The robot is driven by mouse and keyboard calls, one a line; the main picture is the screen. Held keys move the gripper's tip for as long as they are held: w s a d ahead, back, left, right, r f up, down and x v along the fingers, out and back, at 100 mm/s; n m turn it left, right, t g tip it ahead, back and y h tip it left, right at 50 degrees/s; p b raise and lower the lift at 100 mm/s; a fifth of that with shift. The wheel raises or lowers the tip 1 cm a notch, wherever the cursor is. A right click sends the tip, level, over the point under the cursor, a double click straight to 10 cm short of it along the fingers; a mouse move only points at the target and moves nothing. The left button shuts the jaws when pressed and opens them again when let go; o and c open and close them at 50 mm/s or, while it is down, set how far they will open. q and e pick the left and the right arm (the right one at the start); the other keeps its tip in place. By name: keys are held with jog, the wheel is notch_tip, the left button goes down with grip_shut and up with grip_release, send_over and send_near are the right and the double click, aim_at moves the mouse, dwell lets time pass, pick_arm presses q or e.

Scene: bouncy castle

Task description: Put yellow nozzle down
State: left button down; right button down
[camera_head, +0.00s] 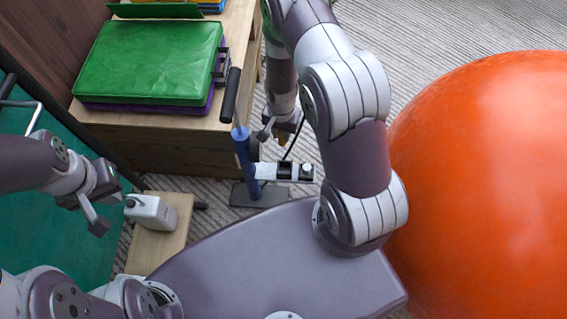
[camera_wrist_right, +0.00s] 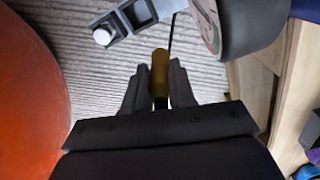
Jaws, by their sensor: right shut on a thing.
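My right gripper (camera_wrist_right: 158,88) is shut on the yellow nozzle (camera_wrist_right: 160,72), which stands between the two dark fingers in the right wrist view. In the head view this gripper (camera_head: 279,130) hangs beside the wooden bench, and only a small bit of the nozzle (camera_head: 281,138) shows below it. The nozzle is in the air above the striped floor, close to the hand pump (camera_head: 243,155). A thin black hose runs near the gripper. My left gripper (camera_head: 104,207) is open and empty at the left, next to a white device (camera_head: 153,213).
The wooden bench (camera_head: 190,140) holds a green folded pad (camera_head: 150,62) on a purple one. The pump's round gauge and white-black fitting (camera_head: 283,171) stick out near my right gripper. A large orange ball (camera_head: 490,180) fills the right side. A wooden board (camera_head: 160,248) bears the white device.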

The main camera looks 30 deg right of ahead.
jog(key=s+f+b, duration=0.1)
jog(key=f+b, duration=0.1)
jog(key=s+a+f+b, duration=0.1)
jog(key=s+f+b, duration=0.1)
jog(key=f+b, duration=0.1)
jog(key=s+f+b, duration=0.2)
jog(key=f, duration=0.1)
jog(key=shift+s+a+b, duration=0.15)
jog(key=shift+a+b, duration=0.15)
jog(key=shift+a, duration=0.1)
jog(key=shift+r, duration=0.25)
jog(key=shift+f, duration=0.2)
jog(key=c, duration=0.9)
grip_release()
jog(key=shift+c, duration=0.2)
jog(key=s+a+r+n+p, duration=0.1)
jog(key=r+n+p, duration=0.3)
jog(key=r, duration=1.2)
jog(key=s+a+r+n+t+p, duration=0.1)
jog(key=s+r+n+p, duration=0.2)
jog(key=r, duration=1.3)
jog(key=n+p, duration=0.1)
jog(key=n, duration=0.1)
jog(key=shift+n, duration=0.3)
